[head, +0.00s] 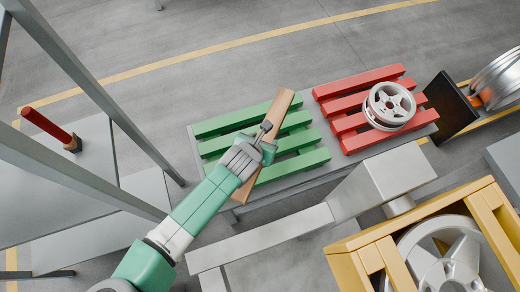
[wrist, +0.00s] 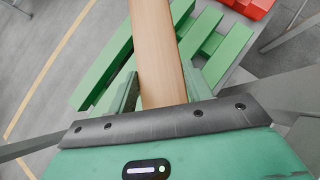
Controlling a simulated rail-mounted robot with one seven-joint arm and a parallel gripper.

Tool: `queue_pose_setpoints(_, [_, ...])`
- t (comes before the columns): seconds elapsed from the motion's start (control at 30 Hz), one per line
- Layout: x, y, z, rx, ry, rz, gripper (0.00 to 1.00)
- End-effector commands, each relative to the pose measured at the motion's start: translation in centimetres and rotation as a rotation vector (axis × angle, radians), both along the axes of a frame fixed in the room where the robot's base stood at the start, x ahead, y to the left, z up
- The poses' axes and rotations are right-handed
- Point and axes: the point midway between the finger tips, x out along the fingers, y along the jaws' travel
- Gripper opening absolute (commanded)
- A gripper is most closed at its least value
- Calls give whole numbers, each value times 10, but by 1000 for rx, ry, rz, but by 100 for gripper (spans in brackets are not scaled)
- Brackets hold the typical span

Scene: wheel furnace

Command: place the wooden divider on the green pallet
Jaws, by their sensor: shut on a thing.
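The wooden divider (head: 277,112) is a long, flat, light-brown plank. My gripper (head: 262,140) is shut on it, and the plank (wrist: 156,50) runs up between the two fingers in the wrist view. In the head view the divider lies diagonally across the green pallet (head: 222,122), over its slats. The green pallet (wrist: 112,58) also shows behind the plank in the wrist view. I cannot tell whether the divider touches the slats or hangs just above them. My gripper covers the divider's middle.
A red pallet (head: 350,103) with a silver wheel rim (head: 390,105) on it stands right of the green one, on the same grey table (head: 290,190). A yellow frame (head: 352,262) with a wheel is at lower right. A grey post structure (head: 88,75) stands at left.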

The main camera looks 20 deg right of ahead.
Motion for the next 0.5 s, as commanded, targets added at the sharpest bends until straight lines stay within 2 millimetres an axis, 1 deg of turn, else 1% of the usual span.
queue_pose_setpoints(0.03, [6, -3, -15, 1, -8, -14, 16])
queue_pose_setpoints(0.1, [11, -7, -18, -2, -12, -26, 16])
queue_pose_setpoints(0.27, [15, -9, -16, -6, -16, -33, 16])
queue_pose_setpoints(0.33, [15, -9, -22, -7, -14, -31, 16])
queue_pose_setpoints(0.5, [14, -9, -63, -8, -12, -28, 16])
